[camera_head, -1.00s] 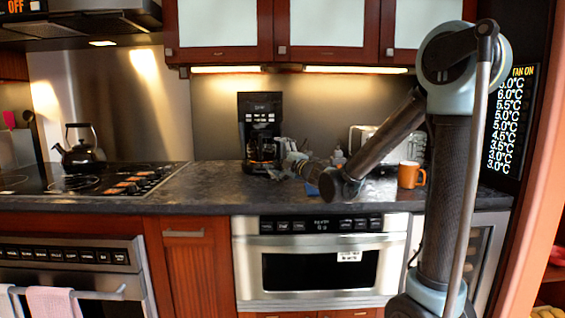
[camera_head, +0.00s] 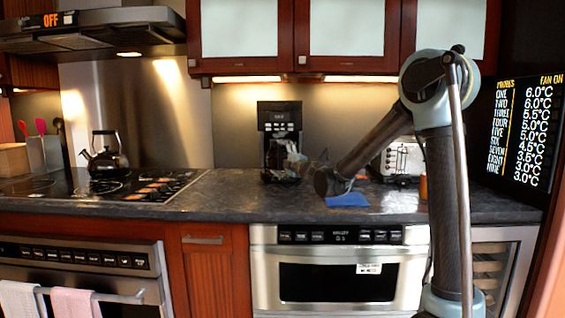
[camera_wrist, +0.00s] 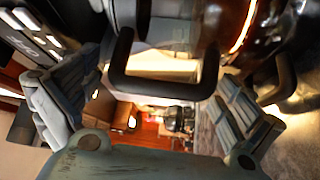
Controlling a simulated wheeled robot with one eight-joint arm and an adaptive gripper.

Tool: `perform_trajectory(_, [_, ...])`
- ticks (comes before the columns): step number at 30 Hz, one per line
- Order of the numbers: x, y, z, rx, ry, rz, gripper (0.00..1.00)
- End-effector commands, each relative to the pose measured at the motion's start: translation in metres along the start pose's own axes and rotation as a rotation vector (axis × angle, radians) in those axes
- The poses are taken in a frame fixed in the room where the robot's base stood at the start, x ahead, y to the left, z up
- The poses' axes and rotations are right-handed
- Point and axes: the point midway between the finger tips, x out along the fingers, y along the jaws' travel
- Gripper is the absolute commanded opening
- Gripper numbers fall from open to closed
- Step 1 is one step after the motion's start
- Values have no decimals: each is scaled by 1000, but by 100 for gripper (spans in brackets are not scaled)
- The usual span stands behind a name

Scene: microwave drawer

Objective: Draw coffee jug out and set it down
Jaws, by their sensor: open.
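The black coffee maker (camera_head: 280,118) stands on the counter against the back wall. My gripper (camera_wrist: 158,84) is open, with one finger on each side of the handle and gaps between. I see no firm contact.
A blue cloth (camera_head: 347,200) lies on the dark counter (camera_head: 240,200) below my arm. A toaster (camera_head: 398,160) and a mostly hidden orange mug (camera_head: 423,187) are to the right. A kettle (camera_head: 104,155) stands on the stove. The counter left of the coffee maker is clear.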

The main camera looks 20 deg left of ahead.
Motion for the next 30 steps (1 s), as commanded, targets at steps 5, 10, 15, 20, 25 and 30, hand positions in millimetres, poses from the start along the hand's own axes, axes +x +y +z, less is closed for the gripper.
perform_trajectory(5, [0,0,0,0,0,0,100])
perform_trajectory(10, [0,0,0,0,0,0,68])
perform_trajectory(15, [1,1,-1,0,2,0,35])
perform_trajectory(20, [1,1,-1,-1,2,0,35])
perform_trajectory(25, [1,4,-2,0,3,0,34])
perform_trajectory(30, [2,7,-3,0,3,0,34])
